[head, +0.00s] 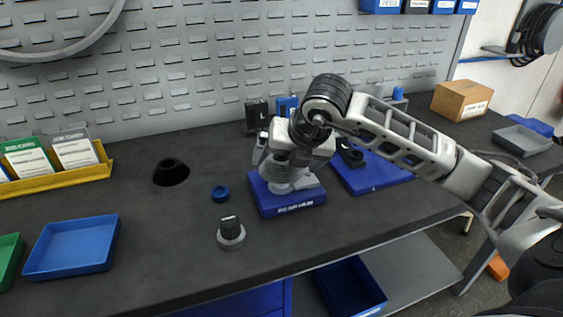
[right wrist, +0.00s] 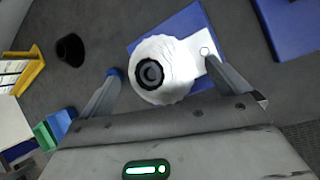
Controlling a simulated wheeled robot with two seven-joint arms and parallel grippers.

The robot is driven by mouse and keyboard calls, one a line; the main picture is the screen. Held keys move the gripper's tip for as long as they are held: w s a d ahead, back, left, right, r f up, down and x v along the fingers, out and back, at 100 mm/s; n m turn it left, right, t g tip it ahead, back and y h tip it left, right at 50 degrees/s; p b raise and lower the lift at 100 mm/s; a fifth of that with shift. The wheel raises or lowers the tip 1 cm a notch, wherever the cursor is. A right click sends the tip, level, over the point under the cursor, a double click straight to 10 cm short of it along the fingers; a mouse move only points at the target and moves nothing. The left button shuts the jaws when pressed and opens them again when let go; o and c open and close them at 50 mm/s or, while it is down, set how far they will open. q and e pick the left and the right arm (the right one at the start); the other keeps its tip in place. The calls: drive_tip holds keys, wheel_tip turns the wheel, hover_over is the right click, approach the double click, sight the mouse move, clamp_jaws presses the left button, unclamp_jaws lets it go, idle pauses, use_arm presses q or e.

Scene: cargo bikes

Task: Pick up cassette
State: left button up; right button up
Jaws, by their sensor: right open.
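The cassette (right wrist: 178,58), a pale round toothed part with a dark ringed centre, sits on a blue stand (head: 292,203) with white lettering. In the head view the cassette (head: 287,183) is partly hidden under my right gripper (head: 283,165). My right gripper points down over it from the right side. In the right wrist view the open fingers (right wrist: 160,65) lie on either side of the cassette; whether they touch it I cannot tell. My left gripper is not in view.
A grey knob-topped part (head: 231,235), a blue cap (head: 221,194) and a black cup (head: 170,173) stand left of the stand. A second blue stand (head: 375,175) is on the right. A blue tray (head: 73,247) and a yellow card holder (head: 92,172) are at left.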

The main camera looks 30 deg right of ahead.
drive_tip(key=c, duration=1.3)
